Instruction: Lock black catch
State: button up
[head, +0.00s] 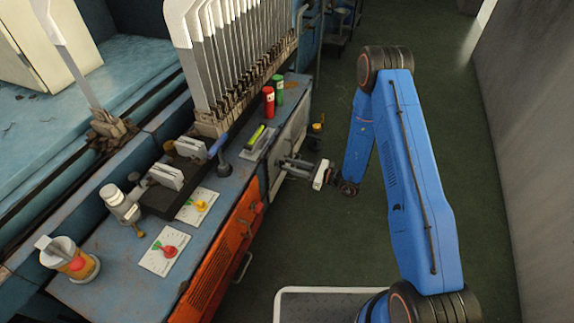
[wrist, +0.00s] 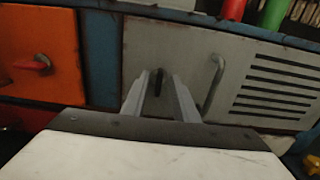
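The black catch (wrist: 159,80) is a small dark upright piece on the grey cabinet door (wrist: 185,45), seen in the wrist view. My gripper (wrist: 160,88) points at the door, with one finger on each side of the catch. The fingers stand apart, with a narrow gap showing between them; I see no clear contact with the catch. In the head view my gripper (head: 283,165) is at the grey door (head: 293,138) at the front of the bench, and the catch cannot be made out there.
A bar handle (wrist: 214,82) and a slotted vent (wrist: 275,88) are right of the catch. An orange door (wrist: 35,30) with a red knob (wrist: 38,64) is to the left. Red (head: 268,102) and green (head: 278,88) cylinders stand on the bench above. Green floor on the right is free.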

jog(key=shift+x, duration=1)
grip_shut()
